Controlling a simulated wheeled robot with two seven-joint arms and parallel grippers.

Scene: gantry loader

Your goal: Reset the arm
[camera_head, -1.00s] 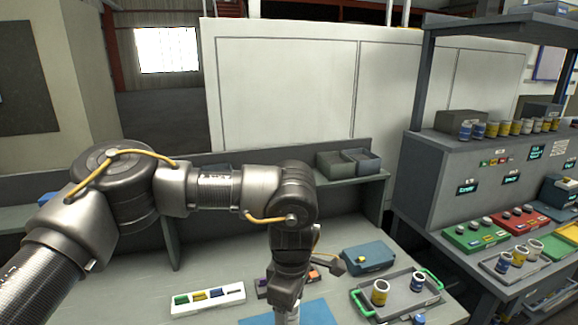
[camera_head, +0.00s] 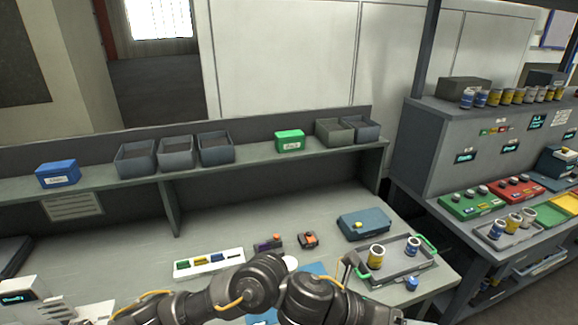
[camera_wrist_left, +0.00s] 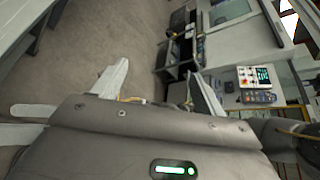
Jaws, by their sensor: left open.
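My left arm (camera_head: 250,284) crosses the bottom of the head view, folded low in front of the bench, and its gripper is hidden or out of that view. In the left wrist view my left gripper (camera_wrist_left: 160,85) is open, its two pale fingers apart with nothing between them. Beyond the fingers is floor and distant equipment. My right gripper is not in view.
Grey bins (camera_head: 135,160) and a green box (camera_head: 289,141) stand on the shelf. A console stands right.

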